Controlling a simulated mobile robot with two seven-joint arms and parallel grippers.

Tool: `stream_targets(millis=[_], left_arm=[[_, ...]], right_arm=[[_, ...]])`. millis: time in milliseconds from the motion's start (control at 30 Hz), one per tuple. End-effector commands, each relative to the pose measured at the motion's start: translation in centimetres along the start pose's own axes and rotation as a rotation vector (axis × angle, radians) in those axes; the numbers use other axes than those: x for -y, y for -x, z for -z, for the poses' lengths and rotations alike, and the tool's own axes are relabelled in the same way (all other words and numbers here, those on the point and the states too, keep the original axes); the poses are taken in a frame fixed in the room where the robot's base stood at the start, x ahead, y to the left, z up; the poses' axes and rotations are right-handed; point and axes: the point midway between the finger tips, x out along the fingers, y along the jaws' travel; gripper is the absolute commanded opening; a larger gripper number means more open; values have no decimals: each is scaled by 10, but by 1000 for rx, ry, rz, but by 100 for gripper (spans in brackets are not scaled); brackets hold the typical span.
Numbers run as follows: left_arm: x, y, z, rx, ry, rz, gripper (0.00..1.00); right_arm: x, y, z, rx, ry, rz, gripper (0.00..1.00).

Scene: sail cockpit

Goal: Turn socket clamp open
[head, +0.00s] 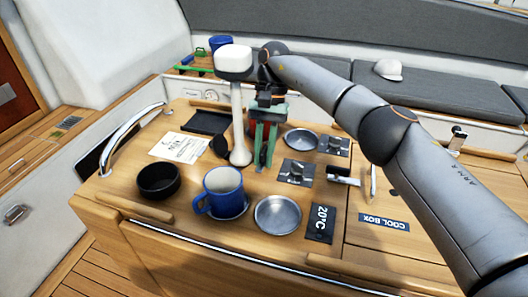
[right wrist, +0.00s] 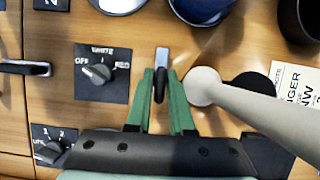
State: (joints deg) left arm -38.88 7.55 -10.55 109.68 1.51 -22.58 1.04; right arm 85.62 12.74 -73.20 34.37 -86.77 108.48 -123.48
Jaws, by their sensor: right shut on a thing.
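A small lever with a grey tip and dark body (right wrist: 161,68), which I take to be the socket clamp, shows in the right wrist view between the green fingers of my right gripper (right wrist: 161,92). The gripper is shut on it. In the head view my right gripper (head: 263,160) reaches down to the table, and its fingers largely hide the lever. Right beside it a white post (head: 237,110) with a rounded head stands upright; its shaft also shows in the right wrist view (right wrist: 245,103). My left gripper is not in view.
Near the gripper are a blue mug (head: 224,186), a black bowl (head: 158,179), a metal dish (head: 278,214) and a rotary switch plate (head: 296,172). A paper note (head: 179,147) lies left of the post. The cool box lid (head: 410,190) at the right is mostly clear.

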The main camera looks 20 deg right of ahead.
Motion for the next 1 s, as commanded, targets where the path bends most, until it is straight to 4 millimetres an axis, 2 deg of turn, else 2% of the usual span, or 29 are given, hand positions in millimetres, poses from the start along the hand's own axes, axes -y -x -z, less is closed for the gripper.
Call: stream_targets(millis=[400,900,933,1000], left_arm=[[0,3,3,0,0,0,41],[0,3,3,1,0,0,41],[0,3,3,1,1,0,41],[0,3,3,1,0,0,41]], right_arm=[[-2,0,0,1,154,-69,0],[-2,0,0,1,168,-78,0],[-2,0,1,1,168,-78,27],[-2,0,1,1,167,-77,35]])
